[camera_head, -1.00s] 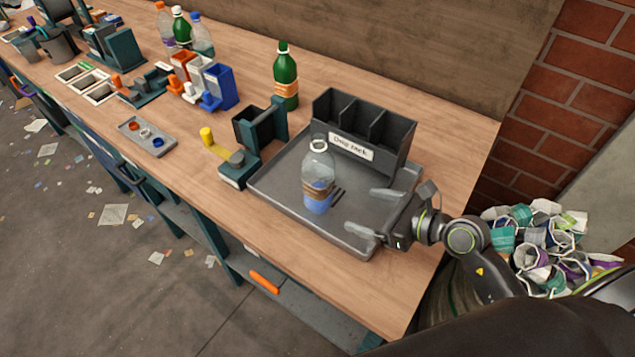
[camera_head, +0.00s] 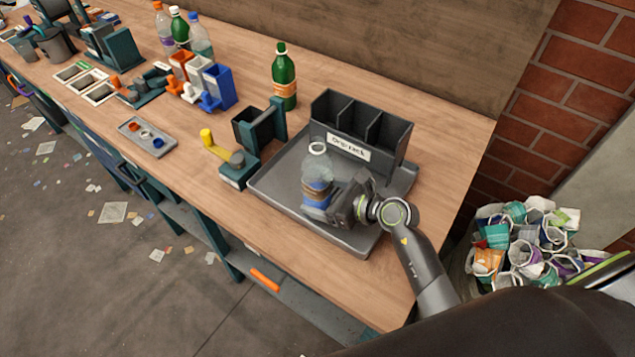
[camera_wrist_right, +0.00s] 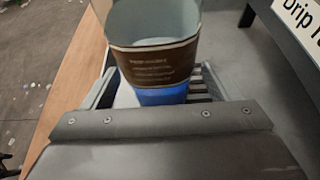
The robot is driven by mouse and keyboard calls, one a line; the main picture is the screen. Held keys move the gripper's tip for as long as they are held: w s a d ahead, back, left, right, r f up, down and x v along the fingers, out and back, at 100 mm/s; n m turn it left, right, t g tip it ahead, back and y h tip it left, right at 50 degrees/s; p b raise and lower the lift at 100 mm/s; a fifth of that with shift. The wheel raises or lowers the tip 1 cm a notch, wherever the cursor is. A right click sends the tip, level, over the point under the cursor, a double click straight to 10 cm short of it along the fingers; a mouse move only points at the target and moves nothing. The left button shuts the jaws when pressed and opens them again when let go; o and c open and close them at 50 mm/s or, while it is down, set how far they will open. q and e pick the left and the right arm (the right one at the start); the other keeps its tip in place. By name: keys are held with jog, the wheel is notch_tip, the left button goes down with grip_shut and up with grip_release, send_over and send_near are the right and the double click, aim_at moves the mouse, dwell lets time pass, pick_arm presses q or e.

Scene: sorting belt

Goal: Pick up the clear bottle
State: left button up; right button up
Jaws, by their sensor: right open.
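The clear bottle (camera_head: 317,170) stands upright on the grey tray (camera_head: 280,205) in front of the drip rack (camera_head: 362,135). It has a brown label and a blue lower part, and its mouth shows no cap. My right gripper (camera_head: 322,197) is open at the bottle's lower half, coming from the right. In the right wrist view the bottle (camera_wrist_right: 152,60) stands between the two spread fingers (camera_wrist_right: 155,90); I cannot tell whether they touch it. My left gripper is not in view.
A green bottle (camera_head: 284,80) stands behind the tray. A dark teal fixture with a yellow handle (camera_head: 213,145) is left of the tray. Small coloured bins (camera_head: 215,90) and a little parts tray (camera_head: 147,138) lie further left. A bag of crushed waste (camera_head: 525,245) is at the right.

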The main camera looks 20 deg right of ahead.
jog(key=shift+x, duration=1.05)
jog(key=c, duration=1.1)
jog(key=shift+r, duration=0.1)
